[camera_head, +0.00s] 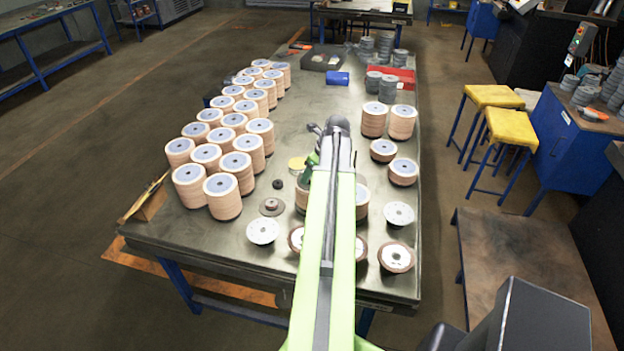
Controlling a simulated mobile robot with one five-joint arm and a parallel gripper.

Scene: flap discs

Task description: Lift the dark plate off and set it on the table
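My green arm reaches over the work table (330,100) from the bottom edge, its dark end above the middle of the table. My gripper's fingers are hidden by the arm, so I cannot see what they hold or touch. I cannot tell for sure which thing is the dark plate. A dark grey-brown disc with a raised hub (272,207) lies left of my arm. A dark flat tray (312,62) with small items on it lies at the far end. Discs and stacks beside and behind my arm are partly covered.
Many tan disc stacks (223,205) crowd the table's left side. Shorter stacks (403,175) and single discs (398,214) stand right of my arm. A red tray (405,75) and blue roll (338,78) are farther back. Yellow stools (510,127) stand right of the table.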

